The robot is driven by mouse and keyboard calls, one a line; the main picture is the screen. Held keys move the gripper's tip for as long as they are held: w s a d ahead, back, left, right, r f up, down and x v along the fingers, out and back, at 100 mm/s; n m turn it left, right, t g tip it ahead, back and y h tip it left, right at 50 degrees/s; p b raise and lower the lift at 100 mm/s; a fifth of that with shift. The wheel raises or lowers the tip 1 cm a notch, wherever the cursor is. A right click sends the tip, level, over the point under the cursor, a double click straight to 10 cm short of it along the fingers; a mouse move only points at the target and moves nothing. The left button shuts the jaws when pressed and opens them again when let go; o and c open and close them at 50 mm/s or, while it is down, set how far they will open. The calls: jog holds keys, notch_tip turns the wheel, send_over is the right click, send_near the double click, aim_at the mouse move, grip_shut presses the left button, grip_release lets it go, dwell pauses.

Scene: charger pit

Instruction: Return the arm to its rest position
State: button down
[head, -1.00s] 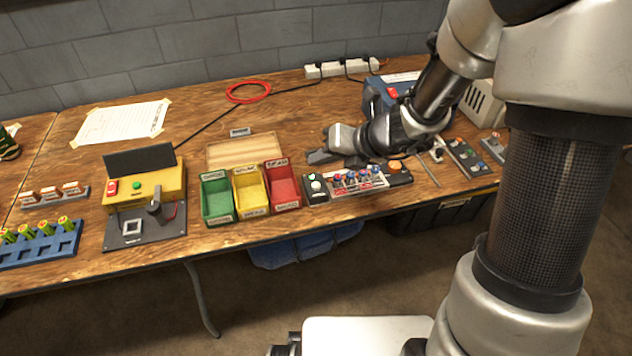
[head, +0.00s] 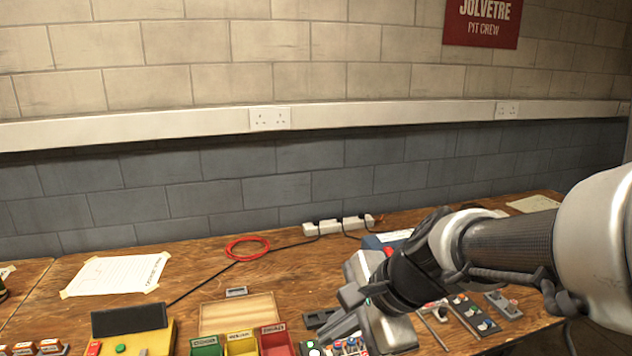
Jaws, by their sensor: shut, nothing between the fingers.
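My arm reaches in from the right in the head view, over the right half of the wooden table (head: 205,282). My gripper (head: 322,335) points left and down, shut and empty, above the row of coloured controls near the front of the table. Its wrist hides part of the blue device (head: 372,242) behind it.
Green (head: 207,346), yellow (head: 241,345) and red (head: 275,342) bins stand left of the gripper. A yellow tester (head: 150,340) is further left. A red cable coil (head: 247,248) and a white power strip (head: 338,225) lie at the back by the wall.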

jog(key=s+d+r+n+t+h, duration=0.2)
jog(key=s+d+r+n+h, duration=0.35)
jog(key=s+d+n, duration=0.65)
notch_tip(320, 180, up, 19)
jog(key=w+n+p, duration=0.1)
jog(key=w+p, duration=0.1)
jog(key=p, duration=1.8)
jog(key=shift+w+a+r+n+g, duration=0.2)
jog(key=shift+w+a+n+g, duration=0.1)
jog(key=shift+w+n, duration=0.1)
